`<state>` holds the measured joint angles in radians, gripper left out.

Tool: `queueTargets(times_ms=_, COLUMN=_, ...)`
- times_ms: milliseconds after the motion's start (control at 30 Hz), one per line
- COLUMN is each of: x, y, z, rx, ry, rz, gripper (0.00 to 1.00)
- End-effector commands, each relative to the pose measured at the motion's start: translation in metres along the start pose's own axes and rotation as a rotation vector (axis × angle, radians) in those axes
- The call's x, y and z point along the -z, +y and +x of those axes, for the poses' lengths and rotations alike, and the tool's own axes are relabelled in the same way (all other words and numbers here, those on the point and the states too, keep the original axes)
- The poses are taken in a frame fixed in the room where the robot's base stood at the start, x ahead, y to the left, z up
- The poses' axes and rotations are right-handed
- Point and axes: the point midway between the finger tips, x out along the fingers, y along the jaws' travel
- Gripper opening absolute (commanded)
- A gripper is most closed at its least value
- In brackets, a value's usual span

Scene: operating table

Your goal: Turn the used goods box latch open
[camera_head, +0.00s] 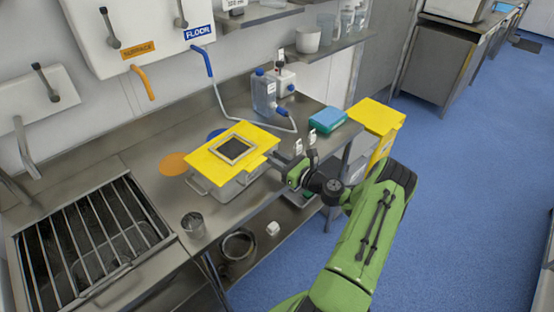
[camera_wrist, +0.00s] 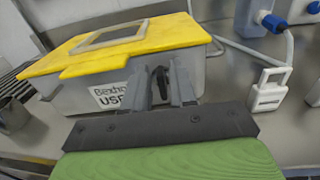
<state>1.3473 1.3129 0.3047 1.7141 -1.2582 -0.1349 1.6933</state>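The used goods box is a grey box (camera_head: 241,184) with a yellow lid (camera_head: 205,160) on the steel bench. In the wrist view its front wall (camera_wrist: 76,98) carries a label starting "USE", partly hidden by my gripper. A dark latch (camera_wrist: 162,82) shows at the box's front, below the lid's edge. My gripper (camera_wrist: 163,72) is at this side, with its two fingers apart on either side of the latch. I cannot tell whether a finger touches it. In the head view my gripper (camera_head: 276,162) reaches the box's right end, and the latch is hidden.
A clear bottle with a blue cap (camera_head: 264,93) and hose stands behind the box. White tags (camera_head: 312,137) and a blue pack (camera_head: 327,120) are to the right. A metal cup (camera_head: 193,225) stands front left. A second yellow-lidded bin (camera_head: 376,116) stands beyond the bench's right end.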

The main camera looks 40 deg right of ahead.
Motion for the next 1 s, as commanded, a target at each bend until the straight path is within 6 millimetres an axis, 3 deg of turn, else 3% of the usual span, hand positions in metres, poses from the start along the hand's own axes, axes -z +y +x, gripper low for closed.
queueTargets(times_ms=33, x=0.0, y=0.0, z=-0.0002, rx=0.0, ry=0.0, rz=0.0, gripper=0.17)
queueTargets(times_ms=167, x=0.0, y=0.0, z=-0.0003, rx=0.0, ry=0.0, rz=0.0, gripper=0.0)
queueTargets(times_ms=633, x=0.0004, y=0.0006, z=-0.0006, rx=0.0, ry=0.0, rz=-0.055, gripper=0.0)
queueTargets(times_ms=1000, x=0.0028, y=0.0041, z=-0.0008, rx=0.0, ry=0.002, rz=-0.33, gripper=0.0)
